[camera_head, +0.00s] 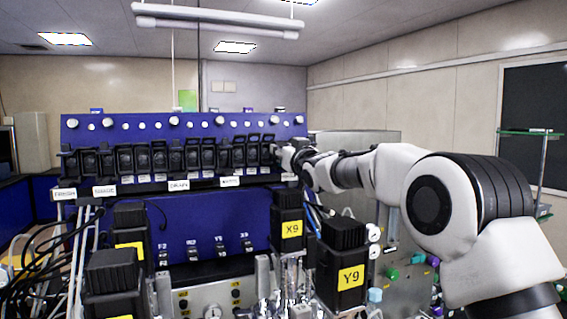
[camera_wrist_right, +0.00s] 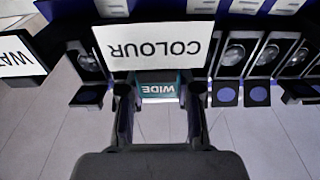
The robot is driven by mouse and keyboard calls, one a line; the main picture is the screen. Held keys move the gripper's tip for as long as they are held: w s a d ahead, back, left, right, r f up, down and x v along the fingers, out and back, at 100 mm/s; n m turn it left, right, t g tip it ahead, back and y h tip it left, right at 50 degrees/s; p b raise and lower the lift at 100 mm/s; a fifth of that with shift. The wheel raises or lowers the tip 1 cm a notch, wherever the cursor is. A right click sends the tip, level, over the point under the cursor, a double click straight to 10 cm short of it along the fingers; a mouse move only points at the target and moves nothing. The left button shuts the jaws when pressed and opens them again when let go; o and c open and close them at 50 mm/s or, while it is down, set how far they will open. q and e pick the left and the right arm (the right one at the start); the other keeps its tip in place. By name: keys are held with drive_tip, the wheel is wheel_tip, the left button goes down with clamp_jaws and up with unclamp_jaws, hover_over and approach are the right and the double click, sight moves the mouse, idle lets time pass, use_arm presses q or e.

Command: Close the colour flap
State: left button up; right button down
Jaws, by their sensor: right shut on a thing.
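My right gripper (camera_wrist_right: 160,92) is in the right wrist view, with one dark finger on each side of a teal piece lettered WIDE, which I take to be the colour flap (camera_wrist_right: 158,88). It is shut on this flap. A white COLOUR sign (camera_wrist_right: 155,45) stands right beside it, upside down in this view, and hides part of what is behind. In the head view my right gripper (camera_head: 284,157) is at the right end of the row of black flap units (camera_head: 190,155); the flap itself is too small to tell there. My left gripper is out of view.
Neighbouring open flaps (camera_wrist_right: 225,97) with round windows flank the gripper, and a partly cut-off sign (camera_wrist_right: 15,57) stands at left. In the head view, black blocks marked X9 (camera_head: 290,228) and Y9 (camera_head: 350,275) stand below my arm. Dark cables (camera_head: 55,255) hang at lower left.

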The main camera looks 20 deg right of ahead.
drive_tip(key=c, duration=1.1)
unclamp_jaws()
drive_tip(key=s, duration=0.4)
drive_tip(key=s+f, duration=0.1)
drive_tip(key=s, duration=0.7)
drive_tip(key=shift+d+f, duration=0.2)
drive_tip(key=shift+f, duration=0.05)
drive_tip(key=shift+w, duration=0.15)
